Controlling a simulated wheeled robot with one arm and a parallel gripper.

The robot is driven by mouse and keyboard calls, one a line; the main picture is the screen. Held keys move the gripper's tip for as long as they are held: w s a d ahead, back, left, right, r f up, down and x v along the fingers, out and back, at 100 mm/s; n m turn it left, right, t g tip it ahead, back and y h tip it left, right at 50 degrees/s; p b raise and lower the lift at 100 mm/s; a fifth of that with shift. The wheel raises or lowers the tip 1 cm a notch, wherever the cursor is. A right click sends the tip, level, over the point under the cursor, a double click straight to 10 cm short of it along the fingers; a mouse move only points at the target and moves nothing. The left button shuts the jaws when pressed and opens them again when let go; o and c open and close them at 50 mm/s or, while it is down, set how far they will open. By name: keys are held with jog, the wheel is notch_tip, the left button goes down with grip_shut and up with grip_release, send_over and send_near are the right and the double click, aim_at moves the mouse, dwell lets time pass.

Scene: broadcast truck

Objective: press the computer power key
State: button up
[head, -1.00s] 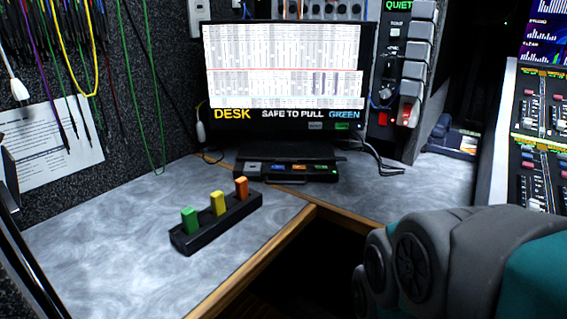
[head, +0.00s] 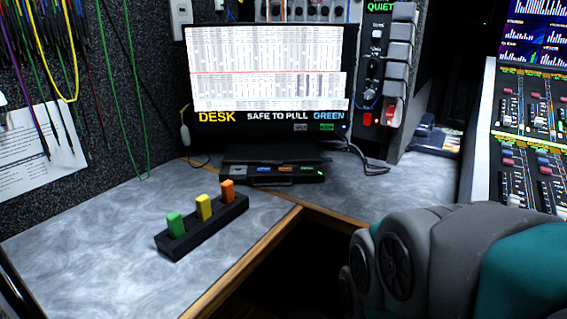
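A black monitor (head: 265,130) stands at the back of the grey desk, showing a white table-like screen. Its lower edge reads "DESK", "SAFE TO PULL" and "GREEN". Under it sits a low black computer unit (head: 258,182) with a row of small keys on its front. A grey key (head: 238,171) is at its left end, then blue and orange keys (head: 264,170), and a small green light (head: 321,172) at the right. Which one is the power key I cannot tell.
A black strip (head: 200,238) with green, yellow and orange blocks stands on the desk (head: 90,235) in front of the monitor. Right of the screen is a panel with a red switch (head: 391,112). A wooden edge (head: 240,262) borders a dark gap. Mixing panels (head: 530,140) stand at right.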

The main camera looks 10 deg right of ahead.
grip_shut()
dwell(1.3)
